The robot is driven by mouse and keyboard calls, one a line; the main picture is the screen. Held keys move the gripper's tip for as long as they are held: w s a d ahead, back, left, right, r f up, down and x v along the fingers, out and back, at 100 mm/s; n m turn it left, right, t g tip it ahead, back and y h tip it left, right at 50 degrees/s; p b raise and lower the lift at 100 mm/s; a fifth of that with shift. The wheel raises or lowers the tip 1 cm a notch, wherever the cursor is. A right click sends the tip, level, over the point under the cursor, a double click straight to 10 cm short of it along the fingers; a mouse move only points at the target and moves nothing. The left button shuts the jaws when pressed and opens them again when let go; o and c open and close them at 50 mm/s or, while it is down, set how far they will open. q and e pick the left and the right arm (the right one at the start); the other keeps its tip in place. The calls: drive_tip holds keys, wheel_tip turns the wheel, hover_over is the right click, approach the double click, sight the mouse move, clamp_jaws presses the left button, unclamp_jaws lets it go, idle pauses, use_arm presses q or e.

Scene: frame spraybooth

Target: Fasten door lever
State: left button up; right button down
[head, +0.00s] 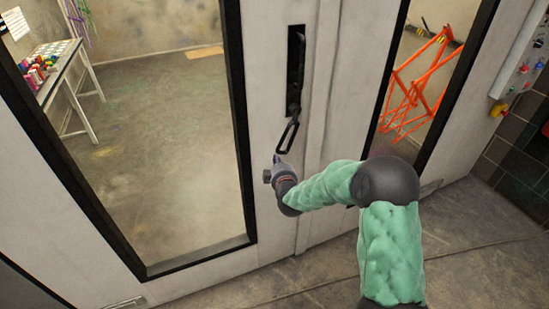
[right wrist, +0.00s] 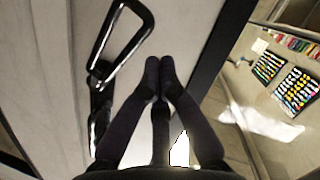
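The door lever (head: 288,134) is a black looped handle. It hangs down, slightly tilted, from the lower end of a long black plate (head: 295,60) on the pale door frame. In the right wrist view the lever (right wrist: 101,52) is left of my fingers, its loop pointing up in the picture. My right gripper (head: 279,162) is just below the lever's lower end in the head view. In the right wrist view its fingertips (right wrist: 159,68) are together with nothing between them, apart from the lever. My left gripper is in neither view.
The door has a large dark-framed window (head: 240,150). Behind it stands a table (head: 70,55) with colourful items. A control panel (head: 525,65) is on the far right wall. The floor in front is clear.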

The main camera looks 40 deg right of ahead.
drive_tip(key=v, duration=0.7)
drive_tip(key=shift+p, duration=0.45)
drive_tip(key=s+a+f+m+g+y, duration=0.2)
drive_tip(key=a+f+g+y, duration=0.15)
drive_tip(key=a+f, duration=0.65)
drive_tip(key=s+a+f+m+g+y, duration=0.15)
drive_tip(key=a+f+y, duration=0.25)
drive_tip(key=a+f, duration=0.55)
drive_tip(key=s+a+f+m+g+y, duration=0.1)
drive_tip(key=s+a+f+g, duration=0.3)
drive_tip(key=s, duration=0.5)
drive_tip(key=s+a+f+m+g+y, duration=0.2)
drive_tip(key=s+a+f+g, duration=0.2)
drive_tip(key=s+a+f, duration=0.5)
wheel_tip(320, 180, down, 2)
drive_tip(key=shift+s+a+f+g, duration=0.2)
drive_tip(key=shift+s+g, duration=0.2)
drive_tip(key=shift+s, duration=0.15)
